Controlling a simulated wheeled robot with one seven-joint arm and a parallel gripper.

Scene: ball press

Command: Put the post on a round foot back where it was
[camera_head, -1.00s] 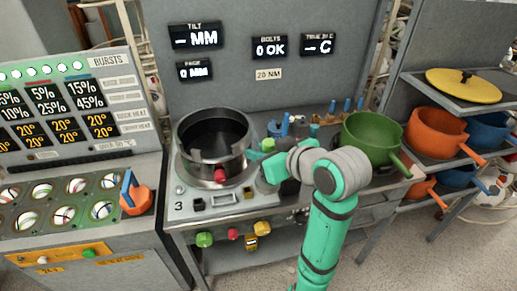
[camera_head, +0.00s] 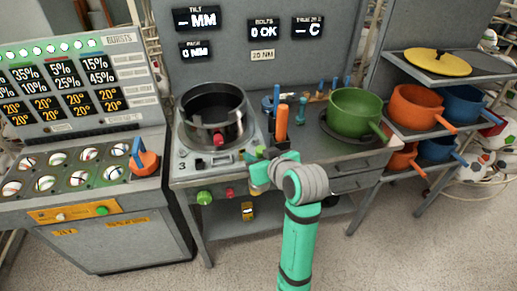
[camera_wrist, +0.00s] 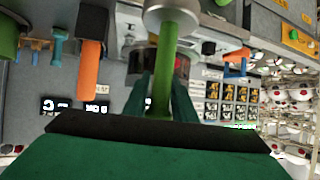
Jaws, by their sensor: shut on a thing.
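My gripper (camera_head: 262,155) is shut on a green post (camera_wrist: 166,65), in front of the press bench near its front edge. In the wrist view, which looks upside down, the post runs between my fingers to a round grey foot (camera_wrist: 172,14). In the head view only a small green part of the post (camera_head: 262,150) shows clearly. An orange post (camera_head: 282,122) stands on the bench behind my gripper, and it also shows in the wrist view (camera_wrist: 89,65). A blue post (camera_head: 276,98) stands farther back. The post's exact tilt cannot be told.
A round metal pot (camera_head: 212,118) sits on the press unit left of the orange post. A green pan (camera_head: 352,112) stands to the right, its handle pointing forward. A rack with orange pans (camera_head: 415,108) is farther right. A console (camera_head: 75,85) with balls stands left.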

